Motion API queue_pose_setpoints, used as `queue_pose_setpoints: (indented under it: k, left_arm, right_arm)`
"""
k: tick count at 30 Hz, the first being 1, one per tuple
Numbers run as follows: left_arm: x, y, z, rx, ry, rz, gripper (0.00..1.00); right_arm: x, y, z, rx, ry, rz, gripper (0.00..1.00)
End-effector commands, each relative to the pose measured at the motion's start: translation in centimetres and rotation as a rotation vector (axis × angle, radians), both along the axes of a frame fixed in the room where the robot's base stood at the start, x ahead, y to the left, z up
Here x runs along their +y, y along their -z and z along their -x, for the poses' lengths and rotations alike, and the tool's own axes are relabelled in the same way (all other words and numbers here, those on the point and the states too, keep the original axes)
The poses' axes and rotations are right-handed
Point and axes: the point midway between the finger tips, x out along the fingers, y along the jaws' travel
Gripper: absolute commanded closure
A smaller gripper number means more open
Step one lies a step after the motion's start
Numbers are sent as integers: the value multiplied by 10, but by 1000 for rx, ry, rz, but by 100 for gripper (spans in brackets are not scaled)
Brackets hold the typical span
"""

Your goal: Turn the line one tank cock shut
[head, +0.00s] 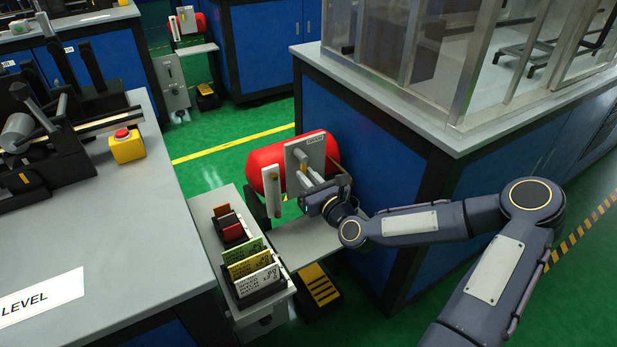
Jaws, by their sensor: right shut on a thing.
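A red tank (262,158) lies on its side on a low stand between the grey bench and the blue cabinet. My right gripper (318,192) is in front of this plate, at the tank's cock. It is shut on the cock's handle, which the jaws mostly hide, so its angle cannot be told. My left gripper is not in view.
A rack of upright cards (250,262) and a yellow-topped pedal (320,286) are close to the right arm. The blue cabinet (365,150) stands right behind the gripper. A second red tank (203,21) is far back. A yellow button box (127,146) sits on the left bench.

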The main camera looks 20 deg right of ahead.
Motion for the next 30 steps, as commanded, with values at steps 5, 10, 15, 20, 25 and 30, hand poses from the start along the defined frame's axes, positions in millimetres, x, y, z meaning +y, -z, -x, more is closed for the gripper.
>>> queue_pose_setpoints:
  k: [5,10,15,20,25,30]
  left_arm:
    - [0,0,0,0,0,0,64]
    - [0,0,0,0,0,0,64]
    - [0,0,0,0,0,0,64]
    - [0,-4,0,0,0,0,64]
    - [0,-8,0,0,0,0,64]
    - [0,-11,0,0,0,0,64]
  right_arm:
    - [0,1,1,4,-1,-3,67]
    - [0,1,0,2,-1,-2,64]
    - [0,1,2,2,0,-1,64]
    - [-4,0,22,4,2,-1,64]
    - [-8,0,52,4,2,-2,64]
    - [-11,1,72,4,1,-2,64]
